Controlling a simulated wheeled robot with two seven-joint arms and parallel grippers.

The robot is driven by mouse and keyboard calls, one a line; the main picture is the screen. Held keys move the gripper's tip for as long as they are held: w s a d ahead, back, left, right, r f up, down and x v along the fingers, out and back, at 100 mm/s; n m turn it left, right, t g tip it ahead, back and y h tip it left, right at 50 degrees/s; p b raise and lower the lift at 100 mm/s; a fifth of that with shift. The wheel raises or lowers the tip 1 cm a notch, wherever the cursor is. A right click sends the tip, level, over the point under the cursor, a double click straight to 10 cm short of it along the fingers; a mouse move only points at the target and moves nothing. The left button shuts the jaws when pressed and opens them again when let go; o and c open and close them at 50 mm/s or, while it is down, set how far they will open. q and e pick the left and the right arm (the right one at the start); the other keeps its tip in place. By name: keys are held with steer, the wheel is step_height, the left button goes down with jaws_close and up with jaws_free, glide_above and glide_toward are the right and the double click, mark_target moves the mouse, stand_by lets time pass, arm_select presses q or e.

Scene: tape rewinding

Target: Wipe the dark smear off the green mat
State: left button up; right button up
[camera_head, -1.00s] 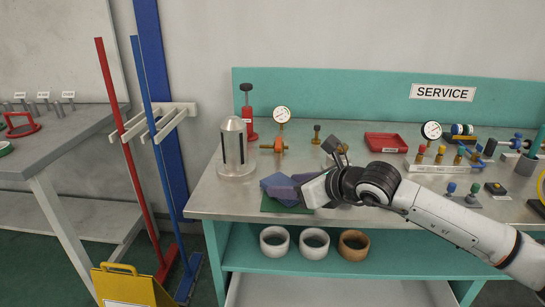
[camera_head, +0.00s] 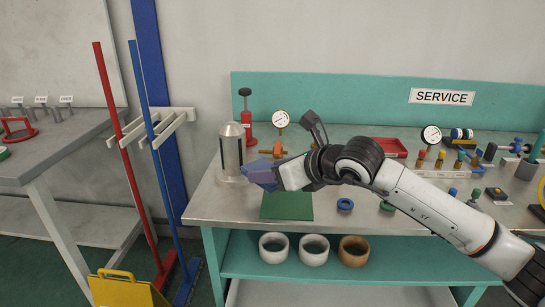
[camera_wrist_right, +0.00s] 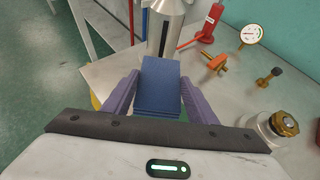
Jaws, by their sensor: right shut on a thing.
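The green mat (camera_head: 287,206) lies flat near the left front edge of the service bench. Its visible part looks plain green, and I see no dark smear on it; its far edge is partly hidden by my right arm. My right gripper (camera_wrist_right: 160,80) has purple fingers and is shut on a folded blue cloth (camera_wrist_right: 161,88). In the head view the blue cloth (camera_head: 262,176) shows at the fingertips, raised above the bench by the mat's far left side. My left gripper is in neither view.
A silver cylinder (camera_head: 232,148) stands close to the left of the cloth. A dial gauge (camera_head: 280,120) and a red hand pump (camera_head: 248,128) stand behind. A blue ring (camera_head: 345,204) lies right of the mat. The bench's front edge is just before the mat.

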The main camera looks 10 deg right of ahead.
steer(key=shift+r+p, duration=0.35)
steer(key=shift+r, duration=0.85)
